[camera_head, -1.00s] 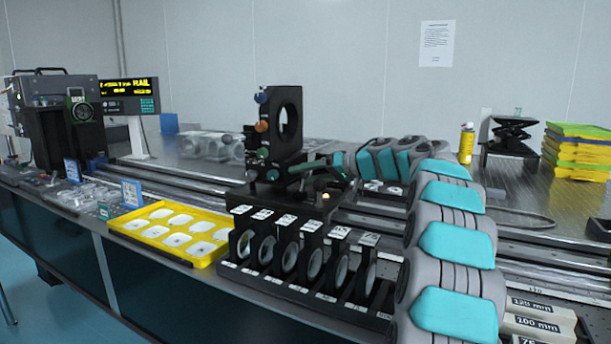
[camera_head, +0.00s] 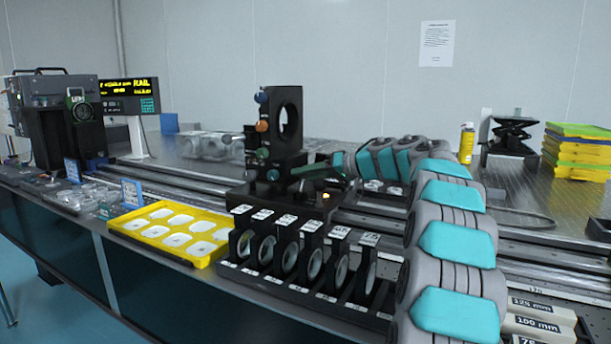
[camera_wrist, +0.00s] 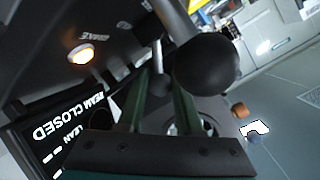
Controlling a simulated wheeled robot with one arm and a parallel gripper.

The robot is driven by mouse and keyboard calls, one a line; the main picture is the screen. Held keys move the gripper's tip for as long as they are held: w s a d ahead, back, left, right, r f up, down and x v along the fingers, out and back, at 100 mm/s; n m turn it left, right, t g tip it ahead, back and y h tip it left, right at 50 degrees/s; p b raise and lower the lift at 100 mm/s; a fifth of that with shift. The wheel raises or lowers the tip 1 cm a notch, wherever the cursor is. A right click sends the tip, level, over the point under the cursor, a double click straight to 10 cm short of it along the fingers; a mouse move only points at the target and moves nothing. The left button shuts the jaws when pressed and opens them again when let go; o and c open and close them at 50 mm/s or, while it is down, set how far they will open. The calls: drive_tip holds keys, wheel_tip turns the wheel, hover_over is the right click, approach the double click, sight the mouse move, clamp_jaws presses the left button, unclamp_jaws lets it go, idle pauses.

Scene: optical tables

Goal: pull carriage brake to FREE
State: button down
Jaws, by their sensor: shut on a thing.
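The black carriage (camera_head: 270,196) stands on the rail in the head view, with an upright ring mount (camera_head: 287,115) on it. My gripper (camera_head: 308,170) reaches in from the right, low over the carriage's right side. In the wrist view my gripper's green fingers (camera_wrist: 160,92) are closed around a dark knob (camera_wrist: 160,86) on a silver stem, which looks like the brake lever. A larger black ball knob (camera_wrist: 207,63) stands just to the right, in front of the right finger. A lit amber lamp (camera_wrist: 81,54) is beside a partly readable BRAKE label. The lever's FREE mark is not visible.
A holder of several lens plates (camera_head: 300,290) stands in front of the carriage. A yellow tray (camera_head: 170,254) lies to its left. My arm fills the right side. A display (camera_head: 129,87) and stacked trays (camera_head: 577,150) stand farther back.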

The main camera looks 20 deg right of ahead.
sight(324, 181)
drive_tip(key=n, duration=0.1)
drive_tip(key=s+a+n+h, duration=0.1)
drive_tip(key=n+t, duration=0.1)
drive_tip(key=shift+s+a+r+n, duration=0.25)
drive_tip(key=shift+a+r+n, duration=0.15)
drive_tip(key=shift+s+a+n+t+h, duration=0.3)
drive_tip(key=shift+a+n+t+h, duration=0.15)
drive_tip(key=shift+n, duration=0.45)
drive_tip(key=c, duration=0.6)
unclamp_jaws()
drive_tip(key=shift+s, duration=0.1)
drive_tip(key=v, duration=0.7)
drive_tip(key=shift+s+d, duration=0.15)
drive_tip(key=shift+s, duration=0.15)
